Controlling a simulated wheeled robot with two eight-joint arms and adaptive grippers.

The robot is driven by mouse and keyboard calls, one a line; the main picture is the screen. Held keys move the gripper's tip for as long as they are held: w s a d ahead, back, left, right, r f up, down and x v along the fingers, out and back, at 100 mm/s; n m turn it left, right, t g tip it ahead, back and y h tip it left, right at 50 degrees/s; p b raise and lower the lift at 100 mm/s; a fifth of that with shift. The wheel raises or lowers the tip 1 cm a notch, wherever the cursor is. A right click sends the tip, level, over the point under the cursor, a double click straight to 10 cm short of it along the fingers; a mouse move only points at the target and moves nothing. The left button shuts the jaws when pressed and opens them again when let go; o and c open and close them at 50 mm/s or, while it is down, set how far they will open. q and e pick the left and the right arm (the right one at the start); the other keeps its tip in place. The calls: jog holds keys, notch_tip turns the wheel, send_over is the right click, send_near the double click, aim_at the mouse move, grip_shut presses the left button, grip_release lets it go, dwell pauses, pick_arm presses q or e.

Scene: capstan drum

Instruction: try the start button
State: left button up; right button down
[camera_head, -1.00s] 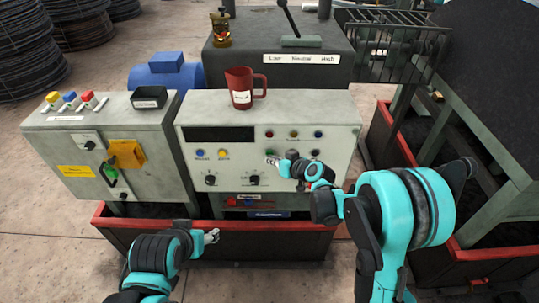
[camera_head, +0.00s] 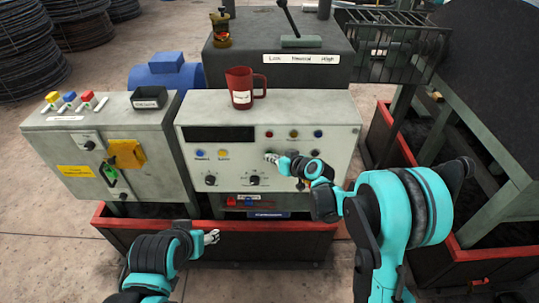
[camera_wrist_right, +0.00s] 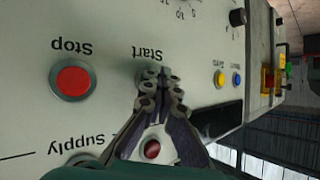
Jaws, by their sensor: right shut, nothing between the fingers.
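The start button sits on the front of the grey control panel (camera_head: 235,105), at the upside-down "Start" label (camera_wrist_right: 148,53) in the right wrist view. My right gripper (camera_head: 270,155) is shut and empty, and its tips (camera_wrist_right: 156,78) lie over the button's place. Only a bit of the button's rim shows, so I cannot tell whether the tips touch it or whether it is pressed. The red stop button (camera_wrist_right: 73,80) is clear to the left in the wrist view. My left gripper (camera_head: 212,237) is low in front of the red-edged base, away from the panel.
A red round light or button (camera_wrist_right: 152,149) shows between my right fingers. Yellow (camera_wrist_right: 220,78) and blue (camera_wrist_right: 236,78) buttons lie to the right there. A red jug (camera_head: 240,88) stands on the panel top. A switch cabinet (camera_head: 60,150) stands at left.

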jog(key=shift+s, duration=0.85)
jog(key=shift+s+b, duration=0.45)
jog(key=shift+s, duration=2.05)
jog(key=s+d+r+m+g+h, duration=0.1)
jog(key=s+d+r+h, duration=0.1)
jog(key=s+d, duration=0.3)
jog(key=s+d+r+m+g+h, duration=0.1)
jog(key=s+d, duration=0.5)
jog(key=s, duration=0.6)
jog(key=s+d+r+m+h, duration=0.2)
jog(key=s+d+h, duration=0.2)
jog(key=s, duration=0.5)
jog(key=shift+d+r+m+g+h, duration=0.3)
jog(key=shift+d+m+g, duration=0.1)
jog(key=shift+d, duration=0.7)
jog(key=shift+s, duration=0.1)
